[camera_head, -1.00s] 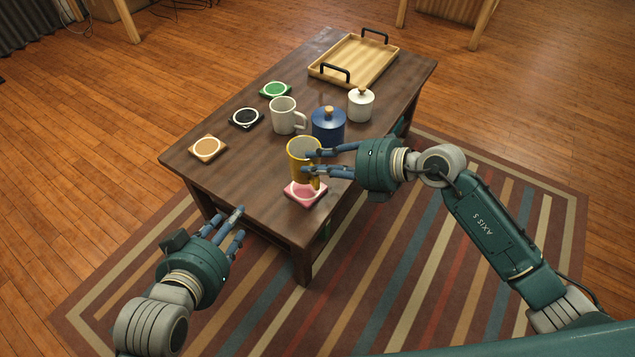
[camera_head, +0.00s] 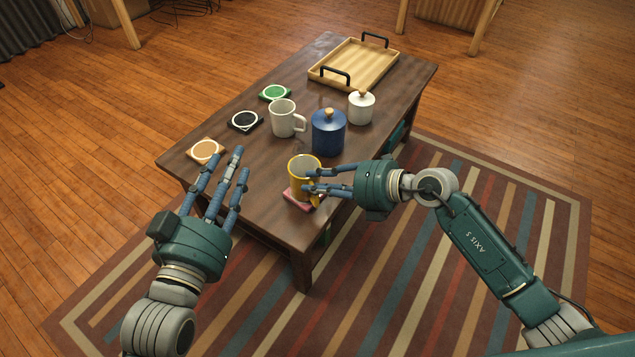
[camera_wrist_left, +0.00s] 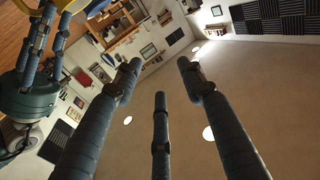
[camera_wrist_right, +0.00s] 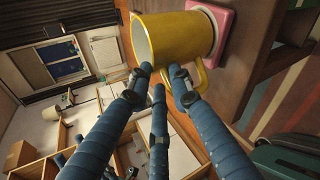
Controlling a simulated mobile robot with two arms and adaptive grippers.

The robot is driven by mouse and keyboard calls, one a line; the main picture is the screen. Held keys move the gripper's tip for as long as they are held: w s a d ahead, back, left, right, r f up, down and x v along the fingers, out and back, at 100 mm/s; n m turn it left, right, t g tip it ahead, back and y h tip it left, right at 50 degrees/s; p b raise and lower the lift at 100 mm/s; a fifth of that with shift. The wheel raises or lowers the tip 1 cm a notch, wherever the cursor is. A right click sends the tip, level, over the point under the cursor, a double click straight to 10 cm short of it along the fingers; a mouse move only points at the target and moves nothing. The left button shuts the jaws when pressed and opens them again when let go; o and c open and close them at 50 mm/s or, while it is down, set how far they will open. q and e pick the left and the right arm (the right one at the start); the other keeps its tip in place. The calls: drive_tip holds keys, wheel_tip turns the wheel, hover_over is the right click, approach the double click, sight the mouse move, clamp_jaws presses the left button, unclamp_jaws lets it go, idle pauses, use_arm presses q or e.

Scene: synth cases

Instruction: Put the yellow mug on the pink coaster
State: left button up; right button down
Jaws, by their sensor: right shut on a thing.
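The yellow mug (camera_head: 303,174) is upright at the front right of the table, over the pink coaster (camera_head: 294,194). My right gripper (camera_head: 314,182) is shut on the mug at its handle side. In the right wrist view the yellow mug (camera_wrist_right: 178,42) lies against the fingers, and its base is at the pink coaster (camera_wrist_right: 222,22); I cannot tell whether its full weight rests there. The mug and fingers hide part of the coaster. My left gripper (camera_head: 225,172) is open and empty above the table's left front edge.
A blue jar (camera_head: 328,133) stands just behind the mug. A white mug (camera_head: 284,118), a white jar (camera_head: 361,108), a tray (camera_head: 352,65) and black (camera_head: 244,121), green (camera_head: 274,93) and tan (camera_head: 205,150) coasters are farther back. The table's front middle is clear.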

drive_tip(key=c, duration=1.9)
unclamp_jaws()
drive_tip(key=shift+f, duration=0.15)
drive_tip(key=shift+c, duration=0.2)
drive_tip(key=o, duration=0.4)
